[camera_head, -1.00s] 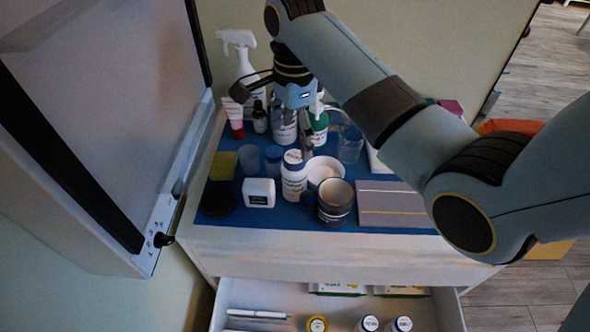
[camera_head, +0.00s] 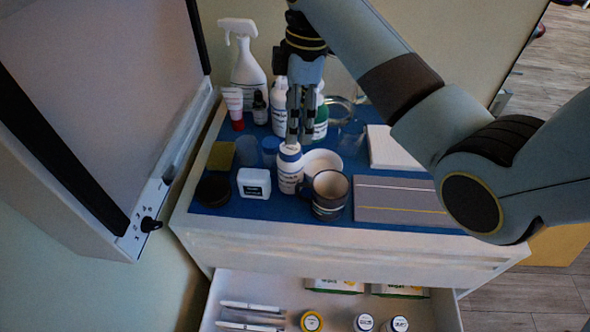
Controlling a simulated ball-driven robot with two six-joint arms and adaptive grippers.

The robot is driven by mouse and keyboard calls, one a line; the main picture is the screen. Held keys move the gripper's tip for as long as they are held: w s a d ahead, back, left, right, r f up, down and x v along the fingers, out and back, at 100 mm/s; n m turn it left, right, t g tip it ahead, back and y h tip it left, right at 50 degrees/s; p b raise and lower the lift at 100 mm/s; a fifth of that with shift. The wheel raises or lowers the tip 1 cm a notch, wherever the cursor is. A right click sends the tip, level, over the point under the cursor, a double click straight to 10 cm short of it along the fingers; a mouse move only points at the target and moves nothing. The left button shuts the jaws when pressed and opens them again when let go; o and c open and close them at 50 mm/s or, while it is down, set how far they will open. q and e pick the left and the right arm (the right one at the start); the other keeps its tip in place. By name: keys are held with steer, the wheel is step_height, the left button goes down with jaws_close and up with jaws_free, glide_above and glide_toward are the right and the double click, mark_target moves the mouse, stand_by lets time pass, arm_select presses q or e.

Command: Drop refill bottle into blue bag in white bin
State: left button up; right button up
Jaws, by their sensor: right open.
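A white bottle with a blue cap (camera_head: 290,172) stands upright on the blue top of the cabinet. Other white bottles stand behind it, and the labels are too small to read, so I cannot tell which is the refill bottle. My right gripper (camera_head: 299,138) points down, its fingertips at about the height of the blue-capped bottle's cap in the picture. It is open and holds nothing that I can see. Its fingers partly hide a white bottle (camera_head: 279,104) and a green-labelled bottle (camera_head: 320,122) behind. The white bin, the blue bag and my left gripper are not in view.
A striped mug (camera_head: 330,198) and white bowl (camera_head: 325,160) stand close right of the blue-capped bottle. A small white box (camera_head: 254,183) is left of it. A spray bottle (camera_head: 246,68) and glass jug (camera_head: 340,108) stand behind. An open drawer (camera_head: 270,290) juts out below.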

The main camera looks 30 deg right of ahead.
mark_target(291, 147)
steer(key=shift+w+d+r+n, duration=0.1)
steer(key=shift+d+n, duration=0.05)
steer(key=shift+n, duration=0.55)
steer(key=shift+w+d+b, duration=0.15)
steer(key=shift+w+b, duration=0.05)
steer(key=shift+b, duration=0.2)
steer(key=f, duration=0.4)
steer(key=shift+w+a+f, duration=0.2)
steer(key=shift+a+f, duration=0.05)
steer(key=shift+a, duration=0.05)
steer(key=f, duration=0.6)
steer(key=shift+s+a, duration=0.15)
steer(key=shift+a, duration=0.2)
steer(key=shift+r, duration=0.1)
jaws_close()
